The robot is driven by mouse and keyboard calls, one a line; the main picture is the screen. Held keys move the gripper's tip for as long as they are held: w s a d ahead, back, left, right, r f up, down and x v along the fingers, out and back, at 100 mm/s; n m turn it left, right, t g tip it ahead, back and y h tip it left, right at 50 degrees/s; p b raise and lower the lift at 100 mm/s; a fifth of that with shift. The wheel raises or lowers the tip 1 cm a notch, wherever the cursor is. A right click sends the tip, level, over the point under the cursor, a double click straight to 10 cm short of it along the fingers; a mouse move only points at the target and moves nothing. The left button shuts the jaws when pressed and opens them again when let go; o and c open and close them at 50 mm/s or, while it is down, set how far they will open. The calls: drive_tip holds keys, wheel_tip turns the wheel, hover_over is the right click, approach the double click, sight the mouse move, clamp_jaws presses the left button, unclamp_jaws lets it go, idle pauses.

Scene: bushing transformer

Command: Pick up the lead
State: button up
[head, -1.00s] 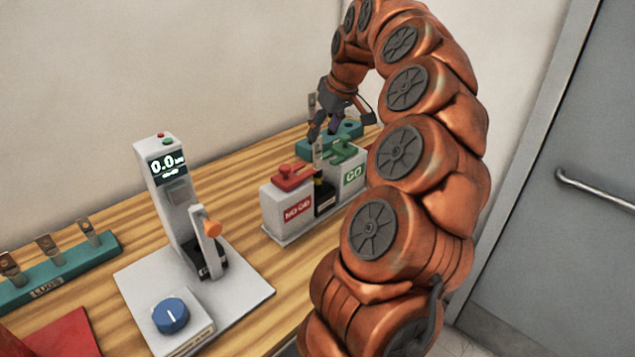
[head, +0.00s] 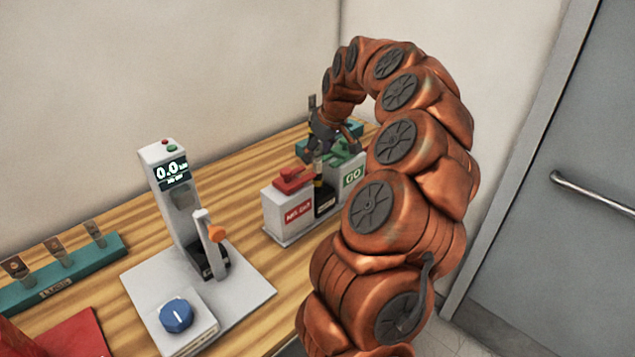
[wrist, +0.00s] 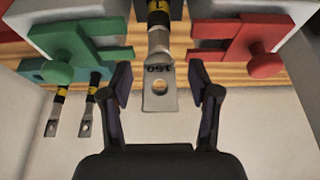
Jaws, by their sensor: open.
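The lead (wrist: 160,75) has a flat metal lug marked 150 with a round hole, and a black body with a yellow band. It stands upright in a black holder between the two gauge blocks; the lead (head: 319,172) also shows in the head view. My gripper (wrist: 158,78) is open, with one finger on each side of the lug and a visible gap on both sides. In the head view my gripper (head: 332,147) is above the gauge blocks, partly hidden by my arm.
The red-topped NO-GO block (head: 297,213) and green-topped GO block (head: 353,175) flank the lead closely. A teal rack (wrist: 40,70) with two other lugged leads is behind. A grey press (head: 185,220) and teal LUGS rack (head: 60,280) stand left. Bare wood lies between.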

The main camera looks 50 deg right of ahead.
clamp_jaws()
idle(0.3)
idle(0.3)
